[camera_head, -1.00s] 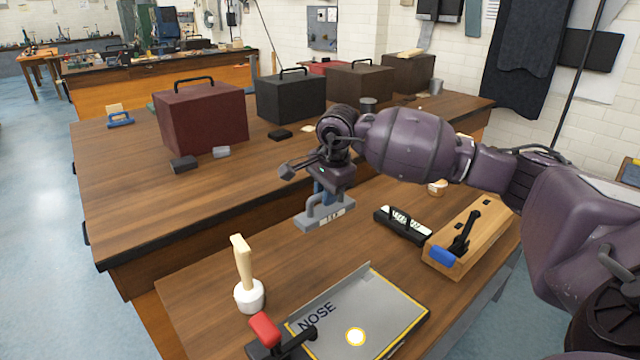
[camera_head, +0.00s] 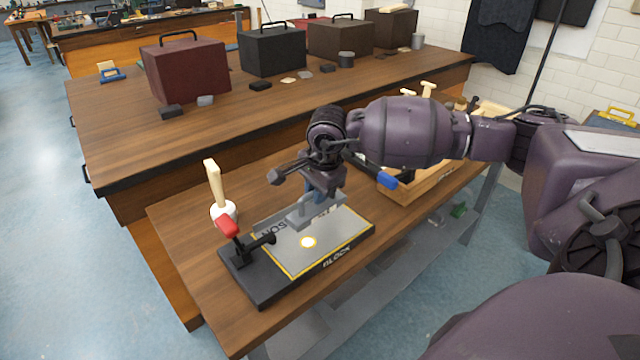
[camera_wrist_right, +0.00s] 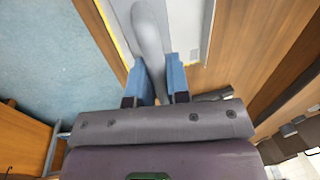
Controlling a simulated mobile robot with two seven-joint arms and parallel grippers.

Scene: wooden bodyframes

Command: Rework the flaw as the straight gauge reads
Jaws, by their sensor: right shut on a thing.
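My right gripper (camera_head: 320,186) is shut on the handle of a grey straight gauge (camera_head: 305,216). The gauge hangs over the far side of a grey panel (camera_head: 288,258) with a yellow border; I cannot tell if it touches. A yellow-ringed pale spot (camera_head: 308,242) marks the panel near its middle. The panel lies on a black block (camera_head: 262,290), with a red-handled clamp (camera_head: 227,226) at its left. In the right wrist view the blue fingertips close around the gauge's grey handle (camera_wrist_right: 150,38). My left gripper is not in view.
A mallet (camera_head: 218,190) stands left of the block. A wooden fixture (camera_head: 425,187) with a blue-handled clamp (camera_head: 388,181) is at the right, partly behind my arm. Toolboxes (camera_head: 186,68) stand on the back bench. The bench's left front is clear.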

